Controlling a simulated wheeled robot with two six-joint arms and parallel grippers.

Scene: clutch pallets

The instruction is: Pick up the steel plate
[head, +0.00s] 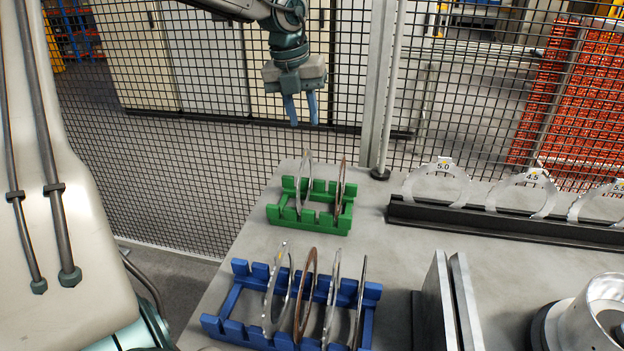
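My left gripper (302,110) hangs from the top of the view, fingers pointing down. Its two blue fingers are apart with nothing between them. It is above and behind the green rack (330,219), clear of the plates. The green rack holds an upright silvery steel plate (298,183) on the left and a brownish, thin-edged plate (341,185) on the right. The blue rack (233,295) in front holds silvery plates (274,292) and a copper-brown plate (305,298), all upright. Which steel plate is meant cannot be told. My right gripper is not in view.
A black holder (480,222) with clear numbered rings (437,184) runs along the table's back right. Upright grey plates (448,305) and a round metal housing (590,315) stand at the front right. A mesh fence (190,160) closes off the back. The table (400,258) is bare between the racks.

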